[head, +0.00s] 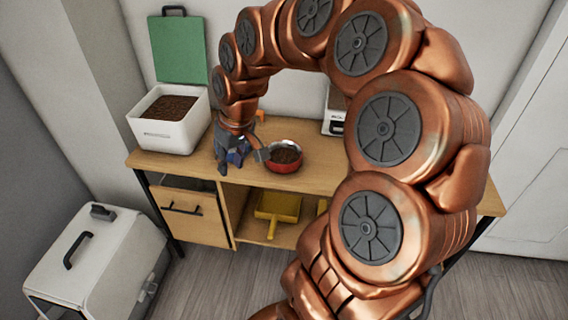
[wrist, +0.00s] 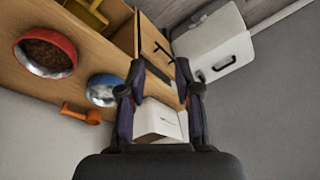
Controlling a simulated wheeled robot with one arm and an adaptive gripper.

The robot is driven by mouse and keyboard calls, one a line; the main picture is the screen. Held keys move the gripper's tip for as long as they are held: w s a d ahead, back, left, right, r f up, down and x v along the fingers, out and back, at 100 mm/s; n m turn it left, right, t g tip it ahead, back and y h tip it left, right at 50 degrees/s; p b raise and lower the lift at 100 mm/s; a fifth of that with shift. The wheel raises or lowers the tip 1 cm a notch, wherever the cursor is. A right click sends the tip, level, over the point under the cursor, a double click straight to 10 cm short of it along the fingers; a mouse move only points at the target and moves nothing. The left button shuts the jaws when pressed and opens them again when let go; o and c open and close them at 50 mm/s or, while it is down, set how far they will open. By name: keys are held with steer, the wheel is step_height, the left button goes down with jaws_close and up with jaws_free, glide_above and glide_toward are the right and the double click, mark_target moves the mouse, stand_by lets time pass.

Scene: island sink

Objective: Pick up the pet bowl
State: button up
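A red pet bowl (head: 272,166) filled with brown kibble stands on the wooden bench top, right of my gripper (head: 241,160). In the wrist view the red bowl (wrist: 71,53) is at the upper left, well outside my fingers. A blue bowl (wrist: 103,90) with a silvery inside is closer, just left of the left finger; in the head view only a bit of blue (head: 237,158) shows behind my gripper. My gripper (wrist: 160,70) is open and empty, its fingers spread apart. Neither bowl is between the fingers.
A white bin (head: 170,138) of kibble with a raised green lid (head: 178,48) stands at the bench's left end. An orange object (wrist: 80,114) lies by the blue bowl. A yellow scoop (head: 277,207) sits on the lower shelf. A white carrier (head: 85,255) stands on the floor.

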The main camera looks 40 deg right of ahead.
steer(key=w+d+f+m+t+b, duration=0.1)
steer(key=w+d+f, duration=0.2)
steer(key=d, duration=0.4)
steer(key=w+d+f+m+t+b, duration=0.1)
steer(key=w+d+f, duration=0.1)
steer(key=d, duration=0.5)
steer(key=m+h+b, duration=0.1)
steer(key=m+h, duration=0.1)
steer(key=m, duration=0.1)
glide_toward(300, 148)
step_height(300, 148, down, 3)
steer(key=shift+w+p+x, duration=0.2)
steer(key=shift+p+x, duration=0.15)
steer(key=shift+x, duration=1.6)
steer(key=shift+w+p+x, duration=0.2)
steer(key=shift+p+x, duration=0.15)
steer(key=shift+x, duration=1.6)
steer(key=shift+d+r, duration=0.15)
steer(key=shift+c, duration=0.4)
jaws_close()
